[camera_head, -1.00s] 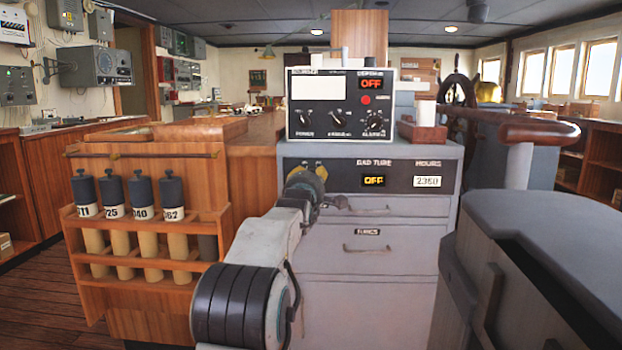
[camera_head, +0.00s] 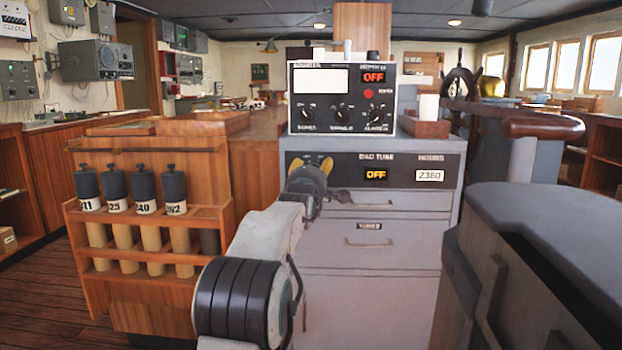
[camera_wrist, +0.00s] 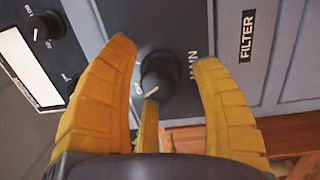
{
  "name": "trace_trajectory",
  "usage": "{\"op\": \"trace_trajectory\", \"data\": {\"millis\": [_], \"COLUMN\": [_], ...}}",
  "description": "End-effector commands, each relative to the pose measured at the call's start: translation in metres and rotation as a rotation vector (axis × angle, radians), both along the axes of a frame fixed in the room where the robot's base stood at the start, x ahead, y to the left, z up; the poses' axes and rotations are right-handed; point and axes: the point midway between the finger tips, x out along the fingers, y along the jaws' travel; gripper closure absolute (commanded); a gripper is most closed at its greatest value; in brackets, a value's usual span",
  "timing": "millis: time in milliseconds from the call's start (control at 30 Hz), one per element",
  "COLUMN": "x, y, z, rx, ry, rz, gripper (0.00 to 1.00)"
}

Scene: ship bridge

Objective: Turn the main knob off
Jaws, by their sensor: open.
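The main knob (camera_wrist: 159,77) is a round black knob on a dark panel, with the label MAIN to its right in the wrist view. A white pointer mark shows on its lower left edge. Small lettering left of the knob is too blurred to read. My gripper (camera_wrist: 164,51) is open, its yellow fingers on either side of the knob and a third below. I cannot tell whether they touch it. In the head view my gripper (camera_head: 315,168) is at the left of the cabinet's dark panel and hides the knob. An amber OFF display (camera_head: 375,175) sits to its right.
A wooden rack (camera_head: 185,252) with several grey-capped tubes is at left. A dark console (camera_head: 560,240) stands close at right.

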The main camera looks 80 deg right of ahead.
Motion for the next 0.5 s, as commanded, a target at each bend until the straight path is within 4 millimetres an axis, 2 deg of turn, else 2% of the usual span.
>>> {"op": "trace_trajectory", "data": {"millis": [267, 500], "x": [0.000, 0.001], "y": [0.023, 0.056], "z": [0.000, -0.002], "rx": [0.000, 0.000], "ry": [0.000, 0.000], "rz": [0.000, 0.000], "gripper": [0.41, 0.41]}}
